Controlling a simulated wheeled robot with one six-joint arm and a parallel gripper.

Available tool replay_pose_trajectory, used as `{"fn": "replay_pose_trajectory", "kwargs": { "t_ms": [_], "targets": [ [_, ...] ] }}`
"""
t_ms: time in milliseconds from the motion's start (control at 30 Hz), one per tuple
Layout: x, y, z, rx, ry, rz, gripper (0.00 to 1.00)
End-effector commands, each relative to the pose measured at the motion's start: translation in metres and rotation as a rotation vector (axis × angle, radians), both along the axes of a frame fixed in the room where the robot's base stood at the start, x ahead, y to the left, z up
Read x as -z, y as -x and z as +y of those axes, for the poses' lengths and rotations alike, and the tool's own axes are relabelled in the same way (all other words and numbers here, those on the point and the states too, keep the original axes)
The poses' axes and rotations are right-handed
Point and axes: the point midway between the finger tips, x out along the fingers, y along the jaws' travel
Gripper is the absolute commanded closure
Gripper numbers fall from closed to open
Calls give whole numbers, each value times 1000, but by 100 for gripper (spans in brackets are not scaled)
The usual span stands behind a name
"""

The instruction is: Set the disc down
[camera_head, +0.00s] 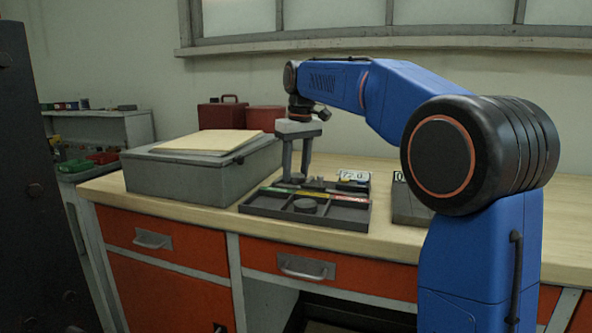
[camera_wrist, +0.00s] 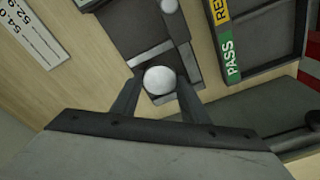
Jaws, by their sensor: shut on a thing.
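My gripper (camera_head: 297,172) points down behind the sorting tray, with its fingers low over the bench. In the wrist view my gripper (camera_wrist: 159,88) has a finger on each side of a pale round disc (camera_wrist: 160,79) and is shut on it. The disc is at a dark fixture with light metal edges (camera_wrist: 154,42); I cannot tell whether it rests on it. A second round, pale-topped piece (camera_wrist: 168,6) shows farther up the fixture. The dark tray (camera_head: 255,210) has green, yellow and red label strips; its PASS label (camera_wrist: 231,57) shows in the wrist view.
A dark round piece (camera_head: 305,205) lies in the tray's front part. A grey case (camera_head: 195,182) with a folder on top stands left of the tray. A small numbered display (camera_head: 353,177) is behind the tray. A grey block (camera_head: 408,207) stands at right, beside my arm.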

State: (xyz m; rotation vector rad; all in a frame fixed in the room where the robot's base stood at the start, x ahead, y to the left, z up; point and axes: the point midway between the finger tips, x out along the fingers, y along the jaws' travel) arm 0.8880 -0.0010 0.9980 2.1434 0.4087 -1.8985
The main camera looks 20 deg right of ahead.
Motion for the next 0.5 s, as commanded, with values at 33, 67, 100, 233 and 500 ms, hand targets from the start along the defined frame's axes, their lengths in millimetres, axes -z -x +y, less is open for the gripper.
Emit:
{"fn": "replay_pose_trajectory", "kwargs": {
  "t_ms": [33,67,100,233,500],
  "targets": [
    [1,0,0,0,0,0,92],
    [2,0,0,0,0,0,92],
    [2,0,0,0,0,0,52],
    [2,0,0,0,0,0,52],
    [-3,0,0,0,0,0,52]
  ]
}}
